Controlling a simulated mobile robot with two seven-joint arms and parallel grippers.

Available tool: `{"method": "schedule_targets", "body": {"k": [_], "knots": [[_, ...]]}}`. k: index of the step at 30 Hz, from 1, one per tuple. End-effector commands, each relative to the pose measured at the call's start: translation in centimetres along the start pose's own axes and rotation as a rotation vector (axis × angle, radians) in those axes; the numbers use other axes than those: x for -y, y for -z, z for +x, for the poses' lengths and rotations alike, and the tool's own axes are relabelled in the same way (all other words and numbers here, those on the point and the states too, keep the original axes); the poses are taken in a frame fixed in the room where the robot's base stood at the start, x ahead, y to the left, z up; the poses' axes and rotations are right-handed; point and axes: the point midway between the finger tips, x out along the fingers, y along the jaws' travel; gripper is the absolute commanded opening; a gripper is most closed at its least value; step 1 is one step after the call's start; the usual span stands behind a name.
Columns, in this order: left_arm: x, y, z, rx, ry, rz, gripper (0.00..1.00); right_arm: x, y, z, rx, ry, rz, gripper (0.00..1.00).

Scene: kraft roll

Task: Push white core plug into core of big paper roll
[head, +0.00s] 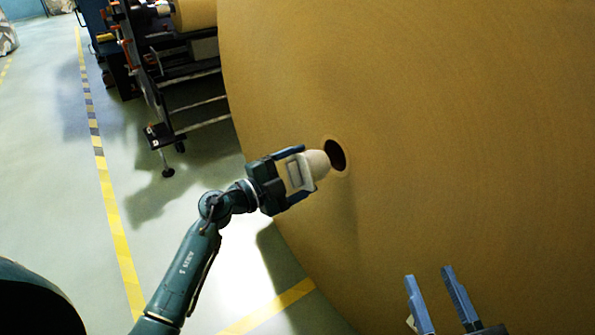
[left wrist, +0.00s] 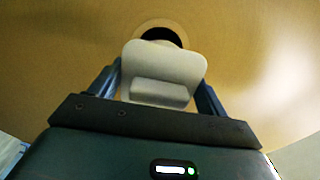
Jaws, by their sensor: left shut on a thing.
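The big paper roll (head: 450,120) is a huge brown disc face filling the right of the head view. Its core (head: 336,155) is a dark round hole. My left gripper (head: 298,175) is shut on the white core plug (head: 317,163), whose rounded nose points at the core and sits at its left edge. In the left wrist view the plug (left wrist: 163,72) shows its flat back plate between the fingers, with the dark core (left wrist: 163,36) partly hidden behind it. I cannot tell whether the nose touches the rim. My right gripper (head: 432,285) is open and empty, low in front of the roll.
A dark machine frame (head: 165,75) with a smaller brown roll (head: 195,12) stands at the back left. Yellow floor lines (head: 118,235) run along the pale floor.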

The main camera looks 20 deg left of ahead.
Motion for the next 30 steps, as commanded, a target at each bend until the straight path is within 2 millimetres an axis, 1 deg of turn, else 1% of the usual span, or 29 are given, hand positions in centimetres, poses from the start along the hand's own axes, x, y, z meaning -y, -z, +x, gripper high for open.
{"method": "schedule_targets", "body": {"k": [15,30], "knots": [[0.1,0.1,1.6,0.0,0.001,0.0,0.52,-0.1,0.7,0.2,-0.004,-0.001,0.001,0.38],[0.1,0.1,1.9,-0.001,0.002,0.0,0.52,-0.1,0.8,0.2,-0.004,-0.001,0.001,0.38]]}}
